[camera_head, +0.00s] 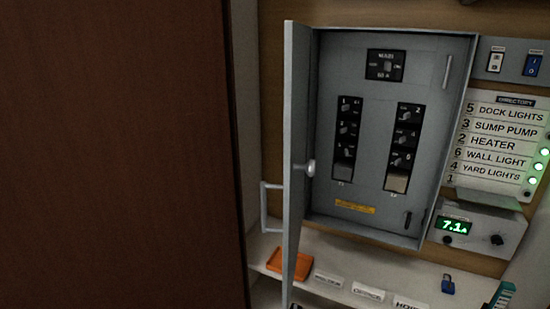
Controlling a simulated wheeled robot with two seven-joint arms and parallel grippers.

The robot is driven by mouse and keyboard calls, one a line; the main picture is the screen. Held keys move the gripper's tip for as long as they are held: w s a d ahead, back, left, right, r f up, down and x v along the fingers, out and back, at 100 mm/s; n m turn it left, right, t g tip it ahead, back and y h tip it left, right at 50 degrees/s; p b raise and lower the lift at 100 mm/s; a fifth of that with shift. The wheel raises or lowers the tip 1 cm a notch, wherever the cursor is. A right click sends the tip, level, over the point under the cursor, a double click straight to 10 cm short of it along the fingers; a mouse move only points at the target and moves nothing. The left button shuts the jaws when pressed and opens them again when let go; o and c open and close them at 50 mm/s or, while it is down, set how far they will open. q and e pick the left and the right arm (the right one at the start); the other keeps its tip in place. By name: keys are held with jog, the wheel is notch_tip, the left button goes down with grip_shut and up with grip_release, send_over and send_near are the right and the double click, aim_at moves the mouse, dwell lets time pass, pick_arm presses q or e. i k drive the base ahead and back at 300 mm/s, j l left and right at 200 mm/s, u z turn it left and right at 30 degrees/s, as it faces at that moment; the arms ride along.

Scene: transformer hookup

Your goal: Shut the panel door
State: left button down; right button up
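The grey panel door (296,120) is hinged on the left of the panel box (390,210) and stands wide open, seen nearly edge-on. A pale round knob (311,168) sits on its inner side, and a pale bar handle (265,207) shows to the left of the door. Inside the box are a main breaker (385,65) at the top and two columns of breakers, the left column (347,135) and the right column (404,145). Neither of my grippers is in view.
A large dark brown surface (115,150) fills the left side. A shelf (380,272) below the panel holds an orange tray (289,265), label plates and a blue padlock (448,285). A directory (502,145) and a meter box (480,228) reading 7.1 are at right.

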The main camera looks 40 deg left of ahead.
aim_at(297, 36)
jog(key=k+j+u, duration=0.1)
jog(key=j, duration=0.3)
jog(key=k+j+u, duration=0.1)
jog(key=j, duration=0.3)
jog(key=k+j+u, duration=0.1)
jog(key=k+j, duration=0.15)
jog(key=j, duration=0.15)
